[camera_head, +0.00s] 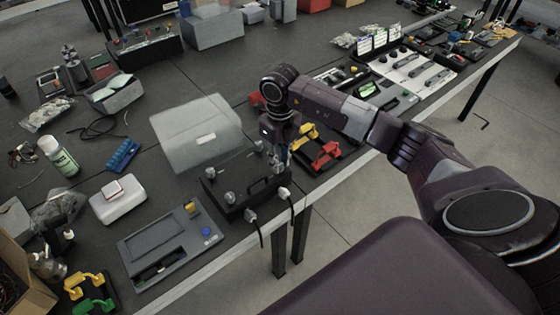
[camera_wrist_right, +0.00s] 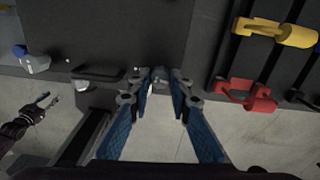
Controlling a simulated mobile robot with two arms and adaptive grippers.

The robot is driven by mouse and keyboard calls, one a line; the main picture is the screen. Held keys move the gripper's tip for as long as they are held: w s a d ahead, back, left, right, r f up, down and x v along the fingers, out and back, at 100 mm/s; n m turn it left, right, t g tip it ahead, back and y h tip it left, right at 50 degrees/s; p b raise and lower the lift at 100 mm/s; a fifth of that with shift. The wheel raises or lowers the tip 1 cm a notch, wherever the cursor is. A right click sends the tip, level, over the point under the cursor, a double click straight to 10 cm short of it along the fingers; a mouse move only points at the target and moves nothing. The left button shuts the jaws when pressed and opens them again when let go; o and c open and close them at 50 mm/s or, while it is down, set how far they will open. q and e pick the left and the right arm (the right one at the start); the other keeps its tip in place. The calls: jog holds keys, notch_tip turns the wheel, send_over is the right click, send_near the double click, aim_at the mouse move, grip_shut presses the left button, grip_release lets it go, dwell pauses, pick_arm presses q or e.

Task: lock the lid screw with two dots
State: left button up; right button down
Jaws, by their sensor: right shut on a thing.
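A dark chassis box (camera_head: 242,177) with several grey lid screws sits at the table's front edge. One screw (camera_head: 210,172) is at its left rear corner and another (camera_head: 230,198) at its left front. My right gripper (camera_head: 279,160) points down over the box's right end. In the right wrist view its blue-sided fingers (camera_wrist_right: 161,90) are shut on a small grey lid screw (camera_wrist_right: 160,73) at the edge of the dark lid (camera_wrist_right: 130,30). The fingers hide part of the screw. The dots are too small to make out. My left gripper is not in the head view.
Red and yellow clamp-like pieces (camera_head: 325,153) lie just right of the box. A pale grey case (camera_head: 198,135) stands behind it. A grey panel device (camera_head: 170,242) lies to the left. Plugs with cables (camera_head: 250,215) hang at the box's front, over the table edge.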

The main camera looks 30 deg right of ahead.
jog(key=m, duration=0.4)
jog(key=shift+b, duration=0.3)
jog(key=m, duration=0.8)
jog(key=shift+r+m, duration=0.1)
jog(key=shift+m, duration=2.1)
jog(key=c, duration=1.8)
grip_release()
jog(key=shift+o, duration=0.2)
